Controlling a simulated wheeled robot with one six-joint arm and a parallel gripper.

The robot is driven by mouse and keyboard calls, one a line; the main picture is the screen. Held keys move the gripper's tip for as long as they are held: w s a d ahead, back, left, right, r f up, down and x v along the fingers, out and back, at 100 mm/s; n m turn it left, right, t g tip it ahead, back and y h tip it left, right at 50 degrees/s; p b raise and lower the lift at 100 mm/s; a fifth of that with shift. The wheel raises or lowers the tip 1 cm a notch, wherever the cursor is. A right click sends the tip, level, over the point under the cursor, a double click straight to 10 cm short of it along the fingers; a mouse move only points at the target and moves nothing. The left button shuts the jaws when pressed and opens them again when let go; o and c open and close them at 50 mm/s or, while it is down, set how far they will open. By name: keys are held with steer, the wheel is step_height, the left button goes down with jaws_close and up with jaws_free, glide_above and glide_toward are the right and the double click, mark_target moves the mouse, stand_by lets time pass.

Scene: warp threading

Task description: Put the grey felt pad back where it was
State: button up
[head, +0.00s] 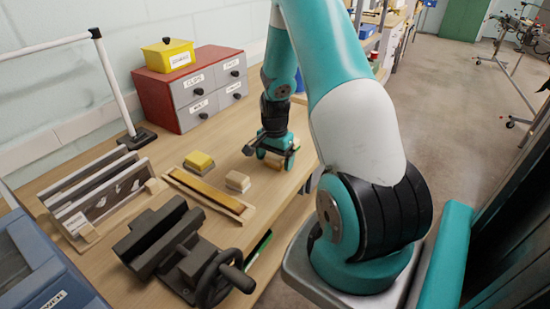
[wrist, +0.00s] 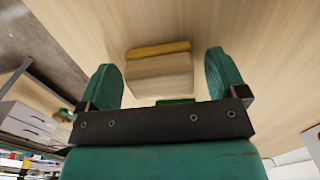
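My gripper (head: 275,152) is low over the bench, to the right of the small blocks. In the wrist view my gripper (wrist: 160,75) has its two teal fingers spread wide. A pale greyish-beige block with an ochre strip along its far edge (wrist: 160,68) lies between them, with a gap on the right; whether a finger touches it I cannot tell. In the head view my gripper mostly hides that block. A beige block (head: 237,181) and a yellow-topped block with a greyish lower part (head: 199,160) stand nearby. I cannot tell for sure which piece is the grey felt pad.
A long wooden holder with an amber strip (head: 208,194) lies left of the beige block. A dark vise (head: 170,250) is in front, a slotted rack (head: 100,195) at left. A red-framed drawer unit (head: 190,85) with a yellow box (head: 168,55) stands behind. Bench edge is at right.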

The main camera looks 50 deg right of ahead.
mark_target(275, 156)
step_height(275, 156, up, 12)
steer(key=b, duration=0.1)
steer(key=w+a+r+n, duration=0.2)
steer(key=a+r+n, duration=0.2)
steer(key=a, duration=0.5)
steer(key=s+a+r+n+y, duration=0.1)
steer(key=a+r+n, duration=0.15)
steer(key=a, duration=0.25)
steer(key=s+a+r+n+t, duration=0.1)
steer(key=a+n, duration=0.2)
steer(key=a, duration=0.2)
steer(key=s+a+r+n+y, duration=0.1)
steer(key=a+n, duration=0.2)
steer(key=a, duration=0.2)
steer(key=s+a+r+n+g+y, duration=0.1)
steer(key=s+a+r+n+y, duration=0.1)
steer(key=s+a+n, duration=0.9)
steer(key=s+a+r, duration=0.1)
steer(key=s+a, duration=0.2)
steer(key=shift+a+r+n, duration=0.15)
steer(key=shift+r+n, duration=0.2)
steer(key=shift+r, duration=0.05)
steer(key=shift+s, duration=0.1)
